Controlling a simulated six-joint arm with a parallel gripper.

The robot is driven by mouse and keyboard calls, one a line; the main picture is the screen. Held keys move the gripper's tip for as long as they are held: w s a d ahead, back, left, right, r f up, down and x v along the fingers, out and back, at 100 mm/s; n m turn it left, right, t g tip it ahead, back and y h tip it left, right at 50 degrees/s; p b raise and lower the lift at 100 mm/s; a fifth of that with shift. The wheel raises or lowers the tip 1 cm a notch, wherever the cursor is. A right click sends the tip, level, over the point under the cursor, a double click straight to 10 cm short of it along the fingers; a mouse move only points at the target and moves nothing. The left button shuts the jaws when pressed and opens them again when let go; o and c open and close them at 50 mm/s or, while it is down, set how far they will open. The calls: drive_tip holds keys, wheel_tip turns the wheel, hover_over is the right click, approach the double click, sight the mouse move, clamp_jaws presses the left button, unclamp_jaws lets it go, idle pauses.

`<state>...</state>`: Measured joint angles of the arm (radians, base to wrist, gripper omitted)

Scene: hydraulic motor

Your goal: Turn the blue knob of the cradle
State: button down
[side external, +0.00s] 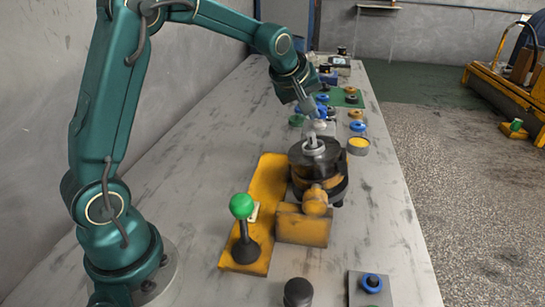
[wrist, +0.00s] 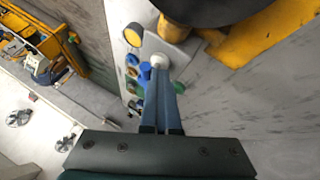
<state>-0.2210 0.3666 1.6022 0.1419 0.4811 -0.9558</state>
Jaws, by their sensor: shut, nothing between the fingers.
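My gripper (side external: 311,108) reaches down behind the dark and yellow motor (side external: 318,165) in the side view. In the wrist view its fingers (wrist: 161,82) are together, with nothing visible between them. A blue knob-like part (side external: 321,111) is right beside the fingertips; in the wrist view a blue part (wrist: 145,70) shows just left of them. A pale round part (wrist: 160,61) is at the fingertips, partly covered by them. I cannot tell whether the fingers touch either part. Which piece is the cradle is not clear; the motor sits by a yellow bracket (side external: 303,227).
A green-topped lever (side external: 242,206) stands on a yellow plate (side external: 266,180). A yellow-topped cylinder (side external: 358,145) and several coloured knobs crowd the bench's right side. The bench (side external: 210,135) left of the plate is clear.

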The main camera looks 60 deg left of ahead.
drive_tip(key=shift+w+d+n+y, duration=0.2)
drive_tip(key=shift+d+n+y, duration=0.2)
drive_tip(key=shift+n, duration=0.3)
drive_tip(key=shift+w+d+n+g+y, duration=0.15)
drive_tip(key=shift+d+n+g+y, duration=0.1)
drive_tip(key=shift+n+g+y, duration=0.35)
drive_tip(key=shift+w+d+n+g+y, duration=0.25)
drive_tip(key=shift+n+g+y, duration=0.1)
drive_tip(key=shift+n, duration=0.55)
drive_tip(key=shift+w+d+n+g+y, duration=0.25)
drive_tip(key=shift+n+y, duration=0.1)
drive_tip(key=shift+n, duration=0.55)
drive_tip(key=shift+w+d, duration=0.25)
drive_tip(key=shift+w, duration=0.25)
drive_tip(key=shift+w+d, duration=0.2)
drive_tip(key=shift+w, duration=0.3)
drive_tip(key=shift+w+a, duration=0.15)
drive_tip(key=shift+w, duration=0.75)
drive_tip(key=shift+w+a, duration=0.1)
drive_tip(key=shift+w, duration=0.15)
drive_tip(key=shift+r, duration=0.15)
